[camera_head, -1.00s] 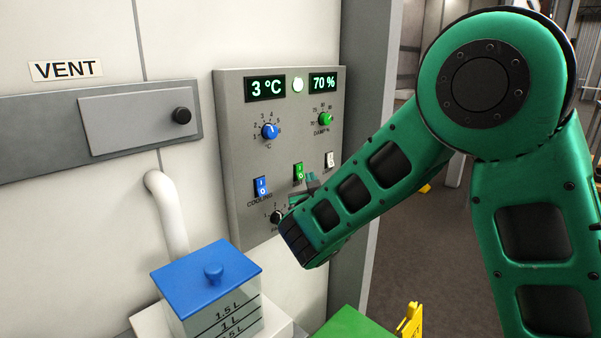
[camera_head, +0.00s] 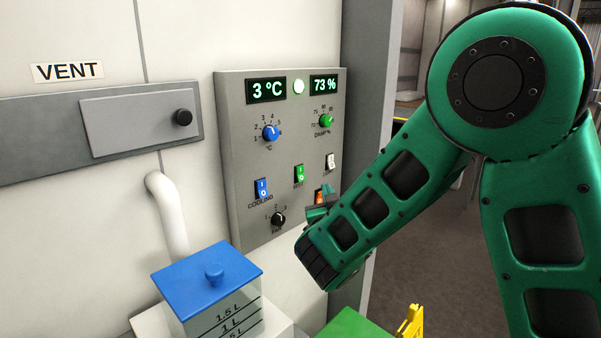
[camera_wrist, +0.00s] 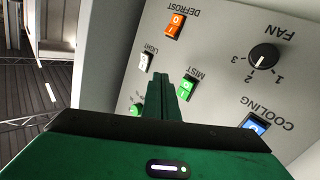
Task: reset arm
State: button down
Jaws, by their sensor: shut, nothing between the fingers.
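My gripper (camera_wrist: 162,93) shows in the wrist view with its green fingers together and nothing between them. It points at the grey control panel (camera_head: 240,110), over the area near the green mist switch (camera_wrist: 187,88). I cannot tell whether the fingertips touch the panel. In the head view my green arm reaches in from the right, and the gripper is mostly hidden behind its wrist, at the panel's lower right. The orange defrost switch (camera_wrist: 175,26) and the black fan knob (camera_wrist: 263,56) are in clear view in the wrist view.
The panel displays read 3 °C and 73 %. A blue-lidded clear water tank (camera_head: 210,285) stands below the panel, beside a white pipe (camera_head: 170,215). A vent slide (camera_head: 140,118) is on the left wall. A green surface (camera_head: 350,328) is at the bottom. Open floor lies right.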

jog(key=s+d+f+m+g+h, duration=0.15)
jog(key=d+m+g+h, duration=0.35)
jog(key=d, duration=1.3)
jog(key=s+d+f+m+g+h, duration=0.1)
jog(key=s+d+f+m+g, duration=0.1)
jog(key=s+d, duration=0.45)
jog(key=s+d+f+m+g+h, duration=0.1)
jog(key=s+d+f+g+h, duration=0.2)
jog(key=d, duration=0.6)
jog(key=s+d+f+m+g+y, duration=0.1)
jog(key=s+d+g+y, duration=0.1)
jog(key=s, duration=0.5)
jog(key=s+d+f+m+g+y, duration=0.1)
jog(key=s+d+g, duration=0.15)
jog(key=s, duration=0.55)
jog(key=s+a+g+y, duration=0.1)
jog(key=s+a+y, duration=0.1)
jog(key=s, duration=0.7)
jog(key=s+a+g+y, duration=0.2)
jog(key=s+y, duration=0.1)
jog(key=s, duration=0.6)
jog(key=shift+a+f, duration=0.15)
jog(key=shift+a, duration=0.2)
